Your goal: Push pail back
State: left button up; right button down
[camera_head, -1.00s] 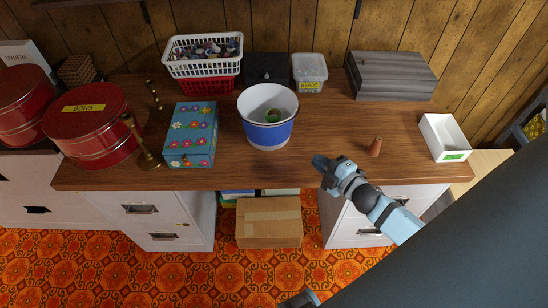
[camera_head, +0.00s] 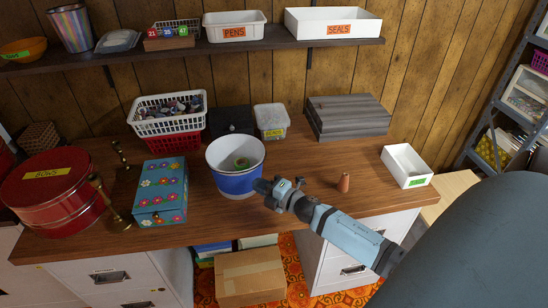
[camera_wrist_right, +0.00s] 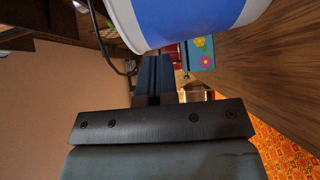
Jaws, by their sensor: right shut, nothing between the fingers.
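The pail (camera_head: 235,184) is white with a wide blue band and stands upright on the wooden desk (camera_head: 310,215). A green item (camera_head: 243,163) shows inside it. My right gripper (camera_head: 262,186) is shut and empty, with its tip at the pail's lower front right side. In the right wrist view the pail (camera_wrist_right: 190,22) fills the top, close beside the shut fingers (camera_wrist_right: 153,72). I cannot tell whether they touch it. My left gripper is not in view.
Behind the pail stand a black box (camera_head: 230,121) and a clear tub (camera_head: 271,120). A flowered blue box (camera_head: 160,193) is to its left. A shelf (camera_head: 270,38) hangs above.

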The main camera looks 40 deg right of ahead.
aim_at(254, 154)
jog(key=shift+w+d, duration=0.7)
jog(key=shift+w, duration=0.25)
jog(key=shift+w+d, duration=0.2)
jog(key=shift+w, duration=0.1)
jog(key=w+d+b, duration=0.1)
jog(key=w+d, duration=0.1)
jog(key=w, duration=0.1)
jog(key=w+d, duration=0.2)
jog(key=w, duration=0.1)
jog(key=w+d+b, duration=0.1)
jog(key=w+d, duration=0.1)
jog(key=w, duration=0.2)
jog(key=shift+b, duration=0.35)
jog(key=shift+a+f, duration=0.1)
jog(key=shift+a, duration=0.05)
